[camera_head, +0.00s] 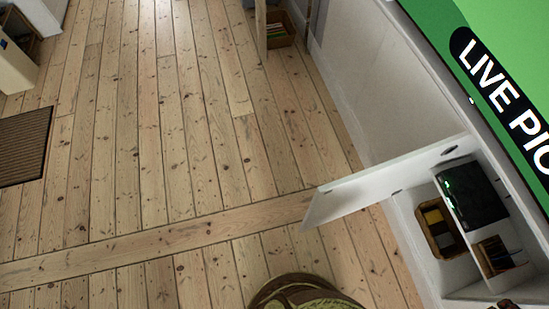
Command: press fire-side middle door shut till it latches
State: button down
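A white cabinet door (390,180) stands open at the right, swung well out from the low white cabinet (405,228) over the floorboards. A small dark fitting shows on its face near the cabinet end. The opening beside it is uncovered and shows a black device (474,194) with green lights, a brown basket (440,228) with something yellow in it, and a wooden box (499,256). No fireplace shows, so I cannot tell which side is fire-side. My gripper is not clearly in view, and nothing recognisable as it touches the door.
A screen (500,70) with green picture and white lettering is above the cabinet. A patterned brown-green object (302,293) is cut off at the bottom edge. A small dark shape (506,304) at bottom right is unclear. A brown mat (24,147) lies left. The middle floorboards are clear.

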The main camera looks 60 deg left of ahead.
aim_at(333, 200)
jog(key=u, duration=2)
jog(key=i+j, duration=0.15)
jog(key=j, duration=0.2)
jog(key=i+j+z, duration=0.15)
jog(key=j, duration=0.2)
